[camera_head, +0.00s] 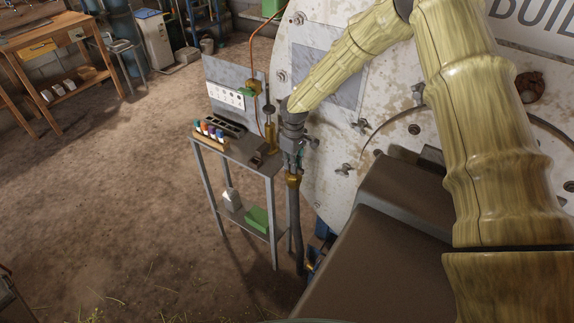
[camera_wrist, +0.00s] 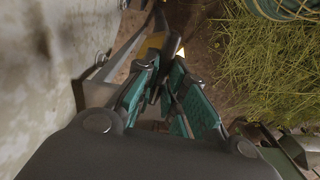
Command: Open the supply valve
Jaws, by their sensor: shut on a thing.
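The supply valve appears to be the brass fitting (camera_head: 293,179) at the top of a thick dark hose, beside the small metal stand. In the wrist view its yellow body (camera_wrist: 151,45) lies just beyond my fingertips. My gripper (camera_head: 291,160) points down at it from above. In the wrist view the teal-padded fingers of my gripper (camera_wrist: 164,77) are closed in around a thin dark part, which seems to be the valve's handle. The fingers hide most of that part, so its angle is hard to tell.
A metal stand (camera_head: 240,152) with small coloured bottles (camera_head: 209,130) is just left of my gripper. A large pale round plate (camera_head: 335,195) with several wing-shaped clamps is close on the right. The floor (camera_head: 110,190) to the left is open. Straw (camera_wrist: 265,75) lies below.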

